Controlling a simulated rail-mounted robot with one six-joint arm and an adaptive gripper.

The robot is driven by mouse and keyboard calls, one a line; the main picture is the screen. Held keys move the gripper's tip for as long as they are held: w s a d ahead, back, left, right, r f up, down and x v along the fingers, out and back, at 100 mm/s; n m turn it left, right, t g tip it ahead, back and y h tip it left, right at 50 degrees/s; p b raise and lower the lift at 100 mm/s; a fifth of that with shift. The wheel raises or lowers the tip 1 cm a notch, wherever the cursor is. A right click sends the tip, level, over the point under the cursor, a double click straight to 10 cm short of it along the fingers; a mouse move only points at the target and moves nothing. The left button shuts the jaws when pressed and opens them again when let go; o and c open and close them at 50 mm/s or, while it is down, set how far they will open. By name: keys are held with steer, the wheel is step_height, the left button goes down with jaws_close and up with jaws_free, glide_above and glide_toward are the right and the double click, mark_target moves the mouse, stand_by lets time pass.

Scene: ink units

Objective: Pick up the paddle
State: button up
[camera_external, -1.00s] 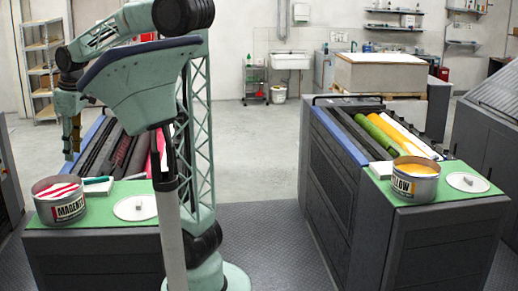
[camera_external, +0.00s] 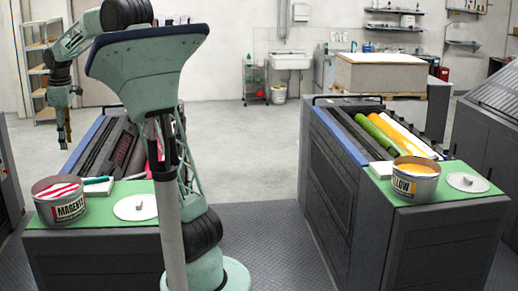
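A thin tool with a teal handle (camera_external: 98,180), which may be the paddle, lies on the green mat (camera_external: 88,212) of the left ink unit, just right of the magenta ink can (camera_external: 68,208). Its far end is hard to make out. My gripper (camera_external: 66,140) hangs pointing down, above and to the left of the tool in the picture and apart from it. I see nothing held in it. Its fingertips are too small to tell open from shut.
A white pad (camera_external: 103,188) and a round white lid (camera_external: 135,208) lie beside the can. Dark rollers (camera_external: 119,150) fill the unit behind. The right unit carries a yellow ink can (camera_external: 415,182) and another lid (camera_external: 468,183). Open floor (camera_external: 255,160) separates the units.

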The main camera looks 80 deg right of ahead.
steer(key=w+d+f+n+p, duration=0.1)
steer(key=w+d+f, duration=0.25)
steer(key=d, duration=0.25)
steer(key=w+d+f+p, duration=0.1)
steer(key=w+d+f, duration=0.25)
steer(key=d, duration=0.25)
steer(key=n+g+p, duration=0.1)
steer(key=n, duration=0.1)
glide_above(89, 180)
step_height(89, 180, down, 8)
steer(key=shift+w+d+f+y, duration=0.1)
steer(key=shift+f+y, duration=0.05)
steer(key=shift+y, duration=0.15)
steer(key=shift+f, duration=0.2)
steer(key=shift+f, duration=4.15)
steer(key=shift+f, duration=0.15)
steer(key=shift+f, duration=2.45)
